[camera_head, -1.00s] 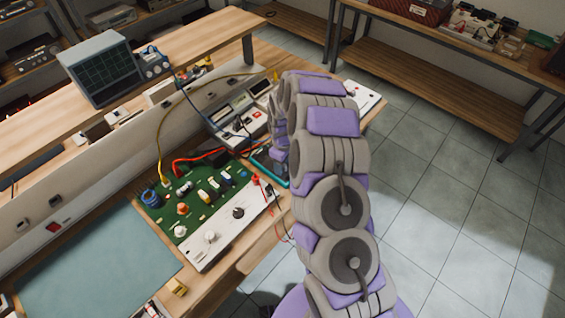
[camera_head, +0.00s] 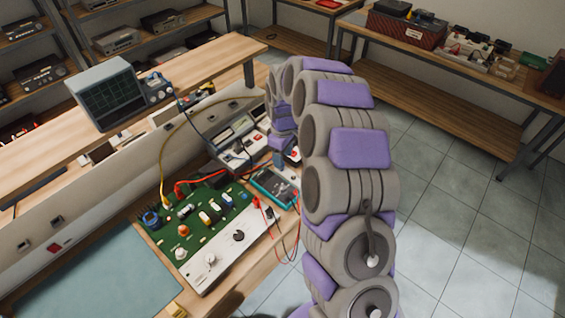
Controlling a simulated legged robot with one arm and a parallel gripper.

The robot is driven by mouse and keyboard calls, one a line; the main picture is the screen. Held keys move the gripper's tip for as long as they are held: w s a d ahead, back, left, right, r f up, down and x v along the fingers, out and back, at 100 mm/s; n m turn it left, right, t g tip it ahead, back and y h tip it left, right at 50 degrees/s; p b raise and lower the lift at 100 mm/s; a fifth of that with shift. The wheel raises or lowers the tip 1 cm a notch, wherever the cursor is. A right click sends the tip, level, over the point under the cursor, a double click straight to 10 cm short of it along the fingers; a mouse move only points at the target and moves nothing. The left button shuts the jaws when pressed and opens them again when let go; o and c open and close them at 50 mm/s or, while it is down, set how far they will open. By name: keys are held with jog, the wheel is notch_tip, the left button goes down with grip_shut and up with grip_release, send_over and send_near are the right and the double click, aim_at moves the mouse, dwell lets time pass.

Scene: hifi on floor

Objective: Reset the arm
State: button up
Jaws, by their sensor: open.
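My arm, grey with purple pads, rises from the bottom right and bends over at the top. Its far end hangs down over the workbench (camera_head: 235,287). My gripper (camera_head: 288,157) is small and partly hidden behind my own arm links, just above a teal-edged handheld meter (camera_head: 268,187). It is open, and I see nothing held in it. I cannot tell the exact gap between it and the meter.
A green circuit board with a white control panel (camera_head: 233,253) lies left of the meter, with red and yellow cables. An oscilloscope (camera_head: 107,95) stands on the raised shelf. Another bench (camera_head: 440,95) is at the back right. The tiled floor (camera_head: 455,200) right of my arm is clear.

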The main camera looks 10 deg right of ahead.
jog(key=shift+r, duration=0.4)
jog(key=s+a+r+m+b, duration=0.1)
jog(key=s+r+m, duration=0.1)
jog(key=s+r, duration=0.6)
jog(key=s+a+r+m, duration=0.15)
jog(key=s+r, duration=0.25)
jog(key=s, duration=0.7)
jog(key=s+d+m+g, duration=0.1)
jog(key=s+m, duration=0.2)
jog(key=s, duration=0.8)
jog(key=s+d+m+b, duration=0.1)
jog(key=s+m, duration=0.2)
jog(key=s, duration=0.9)
jog(key=shift+d+r+g, duration=0.15)
jog(key=shift+d+g, duration=0.1)
jog(key=shift+g, duration=0.15)
jog(key=shift+s, duration=0.1)
